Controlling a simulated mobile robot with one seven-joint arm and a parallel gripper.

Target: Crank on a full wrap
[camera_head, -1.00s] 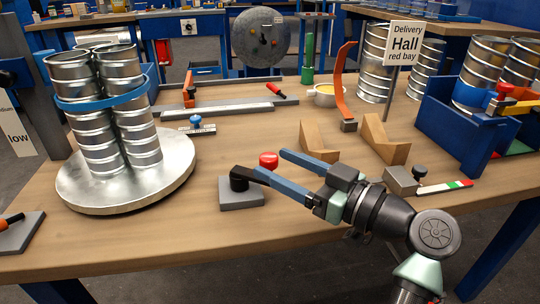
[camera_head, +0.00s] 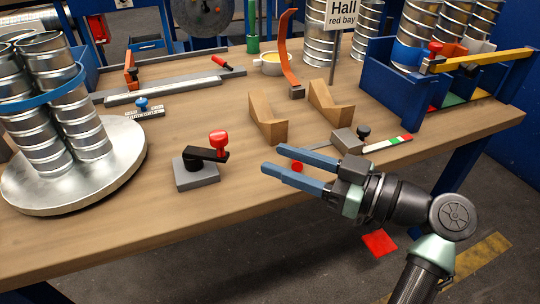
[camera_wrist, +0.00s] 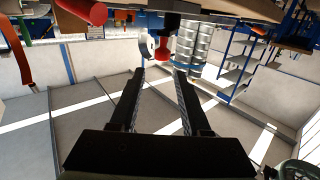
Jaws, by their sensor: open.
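The crank (camera_head: 205,154) has a black arm and red knob (camera_head: 218,140) on a grey base (camera_head: 196,178), left of my gripper. My gripper (camera_head: 273,159) is open and empty, its blue fingers pointing left toward the knob with a gap between. In the wrist view the dark fingers (camera_wrist: 160,72) are spread, with the red knob (camera_wrist: 163,48) beyond the tips. A round silver turntable (camera_head: 118,165) at the left carries upright spiral ducts (camera_head: 85,130) with a blue band (camera_head: 40,97) around them.
Two wooden wedge blocks (camera_head: 267,120) and a grey block with a black knob (camera_head: 347,140) stand behind my gripper. An orange curved strip (camera_head: 288,55) rises behind them. A blue bin (camera_head: 395,80) is at the right. Bare table lies in front of the crank.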

